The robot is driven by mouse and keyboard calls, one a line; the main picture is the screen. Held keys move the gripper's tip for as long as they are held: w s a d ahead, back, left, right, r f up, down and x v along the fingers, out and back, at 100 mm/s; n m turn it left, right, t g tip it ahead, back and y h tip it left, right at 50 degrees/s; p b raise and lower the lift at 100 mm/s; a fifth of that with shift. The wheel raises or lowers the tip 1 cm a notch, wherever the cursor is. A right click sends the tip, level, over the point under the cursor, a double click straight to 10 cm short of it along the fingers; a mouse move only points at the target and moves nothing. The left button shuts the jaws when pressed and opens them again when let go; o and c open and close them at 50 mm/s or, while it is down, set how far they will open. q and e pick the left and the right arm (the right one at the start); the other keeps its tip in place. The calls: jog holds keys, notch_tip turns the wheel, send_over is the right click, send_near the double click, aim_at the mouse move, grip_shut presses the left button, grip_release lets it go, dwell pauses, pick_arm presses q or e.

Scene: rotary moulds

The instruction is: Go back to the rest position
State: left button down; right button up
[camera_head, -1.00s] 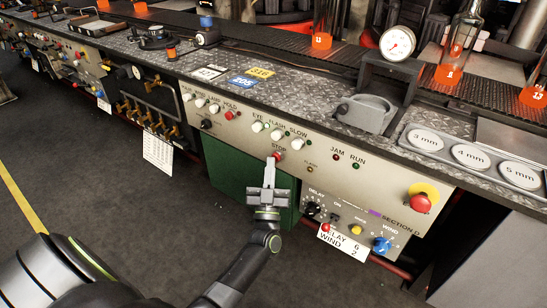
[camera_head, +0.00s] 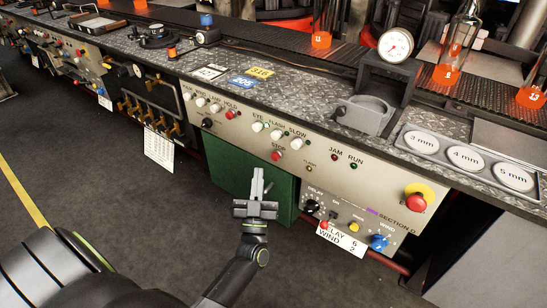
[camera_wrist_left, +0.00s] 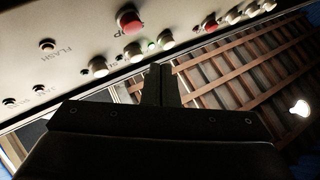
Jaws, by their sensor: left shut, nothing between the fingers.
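My left gripper (camera_head: 257,184) is shut and empty in front of the green panel (camera_head: 236,170), below the beige control panel (camera_head: 236,128). The red STOP button (camera_head: 277,156) is up and right of its fingertips, with a gap between them. In the left wrist view the shut fingers (camera_wrist_left: 160,85) point toward the panel, and a red button (camera_wrist_left: 130,20) shows above and left of them. My right gripper is in neither view.
The metal bench edge runs above the panel. A red emergency button (camera_head: 417,201) on a yellow plate and a blue WIND knob (camera_head: 379,242) are to the right. Dark floor (camera_head: 110,185) lies open at the left. A gauge (camera_head: 396,45) stands on the bench.

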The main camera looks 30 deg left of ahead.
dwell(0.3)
